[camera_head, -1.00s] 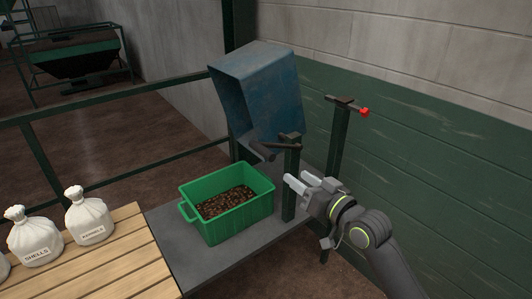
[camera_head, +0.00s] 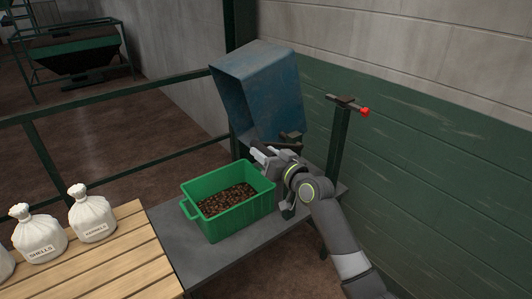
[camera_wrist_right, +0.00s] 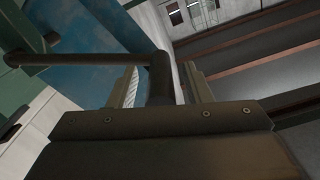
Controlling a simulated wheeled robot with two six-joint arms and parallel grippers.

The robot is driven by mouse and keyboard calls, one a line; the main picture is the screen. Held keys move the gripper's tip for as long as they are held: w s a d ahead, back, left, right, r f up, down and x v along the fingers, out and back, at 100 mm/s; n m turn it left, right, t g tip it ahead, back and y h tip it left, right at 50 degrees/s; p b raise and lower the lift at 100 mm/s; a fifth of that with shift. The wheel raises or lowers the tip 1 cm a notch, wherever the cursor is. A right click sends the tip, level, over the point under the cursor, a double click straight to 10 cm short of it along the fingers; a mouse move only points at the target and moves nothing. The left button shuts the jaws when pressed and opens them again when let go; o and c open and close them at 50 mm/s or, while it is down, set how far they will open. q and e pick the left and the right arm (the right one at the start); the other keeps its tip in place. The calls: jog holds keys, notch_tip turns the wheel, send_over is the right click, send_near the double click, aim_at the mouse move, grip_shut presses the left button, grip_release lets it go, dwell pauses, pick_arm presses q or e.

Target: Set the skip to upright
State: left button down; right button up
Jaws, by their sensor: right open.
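The blue skip (camera_head: 262,95) is tipped over, its open mouth facing left and down, above the back of the grey platform. A dark handle bar (camera_head: 288,146) sits below it beside a short green post. My right gripper (camera_head: 262,154) is open at this handle. In the right wrist view the handle's dark end (camera_wrist_right: 161,78) stands between the two open fingers, and the skip's blue side (camera_wrist_right: 95,85) is behind it. I cannot tell whether a finger touches the handle. My left gripper is not in view.
A green crate (camera_head: 213,222) of brown pieces stands on the grey platform (camera_head: 190,264) below the skip. A post with a red-tipped lever (camera_head: 347,105) stands right. White sacks (camera_head: 90,218) stand on a wooden pallet (camera_head: 115,258) at left. A green rail (camera_head: 90,105) runs behind.

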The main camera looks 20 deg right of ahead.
grip_shut()
dwell(0.3)
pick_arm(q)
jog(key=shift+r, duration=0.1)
pick_arm(e)
jog(key=shift+w+r, duration=0.1)
jog(key=shift+r, duration=0.05)
